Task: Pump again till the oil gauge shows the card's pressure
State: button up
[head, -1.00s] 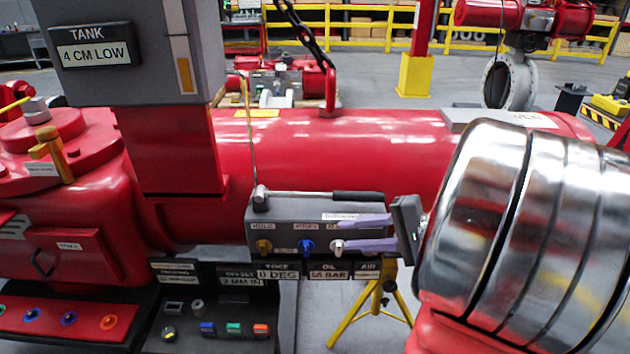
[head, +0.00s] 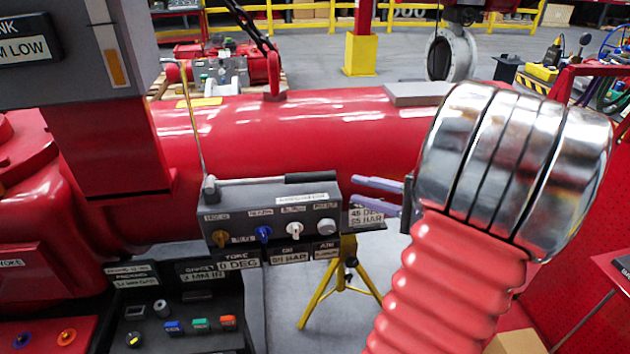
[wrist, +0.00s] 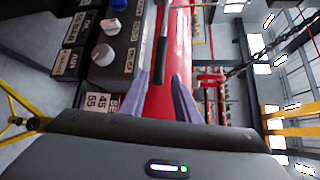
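The pump handle (head: 265,181) lies almost level along the top of the grey control box (head: 270,215), its black grip toward the right. The oil gauge (head: 291,257) below the box shows a BAR value too blurred to read surely. The card (head: 366,215) at the box's right end reads 45 DEG, 55 BAR. It also shows in the wrist view (wrist: 100,101). My gripper (head: 354,191) is open and empty, just right of the box. In the wrist view the black grip (wrist: 161,60) lies ahead of the gap between my fingers (wrist: 160,78), apparently untouched.
Several knobs (head: 263,234) line the box's front. The yoke gauge (head: 237,264) reads 0 DEG. A red cylinder (head: 310,135) runs close behind the box. A yellow stand (head: 345,275) is below. A button panel (head: 185,325) sits at lower left.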

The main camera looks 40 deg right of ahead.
aim_at(318, 180)
jog(key=x, duration=1.3)
jog(key=shift+w+a+f, duration=0.1)
jog(key=shift+w+f, duration=0.05)
grip_shut()
dwell(0.4)
